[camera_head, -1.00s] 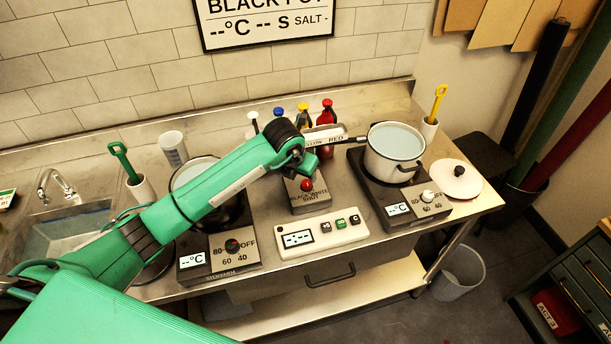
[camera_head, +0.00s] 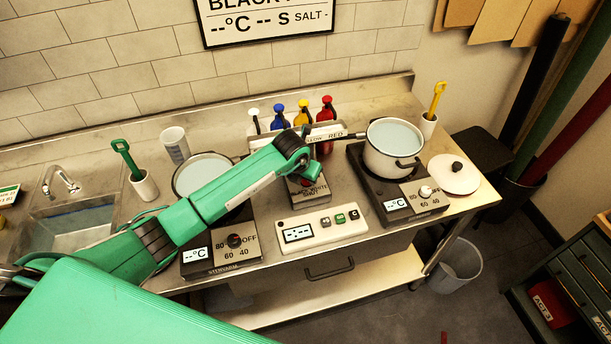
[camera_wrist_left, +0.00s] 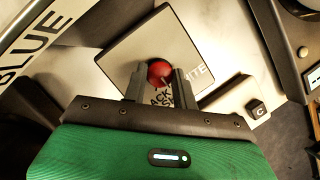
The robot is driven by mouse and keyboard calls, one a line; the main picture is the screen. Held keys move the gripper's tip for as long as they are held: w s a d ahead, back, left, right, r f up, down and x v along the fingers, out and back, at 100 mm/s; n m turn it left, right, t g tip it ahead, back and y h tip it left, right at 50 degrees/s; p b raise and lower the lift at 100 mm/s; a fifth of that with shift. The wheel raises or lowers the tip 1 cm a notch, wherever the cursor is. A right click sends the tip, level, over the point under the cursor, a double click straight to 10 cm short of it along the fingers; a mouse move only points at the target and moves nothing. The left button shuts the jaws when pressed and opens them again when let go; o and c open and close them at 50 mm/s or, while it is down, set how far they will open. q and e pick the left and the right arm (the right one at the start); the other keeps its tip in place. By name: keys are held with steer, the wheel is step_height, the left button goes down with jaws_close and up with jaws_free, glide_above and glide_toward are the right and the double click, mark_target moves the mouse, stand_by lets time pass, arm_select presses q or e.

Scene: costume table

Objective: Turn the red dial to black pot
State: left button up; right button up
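The red dial (camera_wrist_left: 160,73) is a round red knob on a grey plate (camera_wrist_left: 124,56) lettered BLACK and WHITE, partly covered by my gripper. My left gripper (camera_wrist_left: 159,78) has one finger on each side of the knob in the wrist view. I cannot tell whether the fingers press on it. In the head view my left gripper (camera_head: 306,177) reaches down over the dial box (camera_head: 312,200) and hides most of the dial. The dark pot (camera_head: 174,178) stands on the left hot plate, partly behind my left arm. My right gripper is not in view.
A white pot (camera_head: 376,158) stands on the right hot plate. A row of bottles (camera_head: 326,112) and a label rail (camera_head: 262,141) are behind the gripper. A white control panel (camera_head: 280,238) lies in front of the dial box. A pot lid (camera_head: 449,181) rests at the right.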

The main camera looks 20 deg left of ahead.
arm_select(q)
steer(key=shift+f+m+b, duration=0.15)
steer(key=shift+m+b, duration=0.25)
steer(key=shift+b, duration=0.4)
steer(key=m+h+b, duration=0.1)
steer(key=m+b, duration=0.2)
steer(key=b, duration=0.1)
steer(key=m+g+h+b, duration=0.1)
steer(key=m+b, duration=0.2)
steer(key=b, duration=0.1)
steer(key=shift+w+a+b, duration=0.2)
steer(key=shift+b, duration=0.2)
steer(key=shift+m+g+h+b, duration=0.5)
steer(key=shift+m+b, duration=0.6)
steer(key=shift+b, duration=0.15)
steer(key=shift+r, duration=0.2)
steer(key=o, duration=0.9)
steer(key=shift+o, duration=0.2)
steer(key=b+v, duration=0.3)
steer(key=v, duration=1)
steer(key=shift+a+r, duration=0.15)
steer(key=shift+r, duration=0.2)
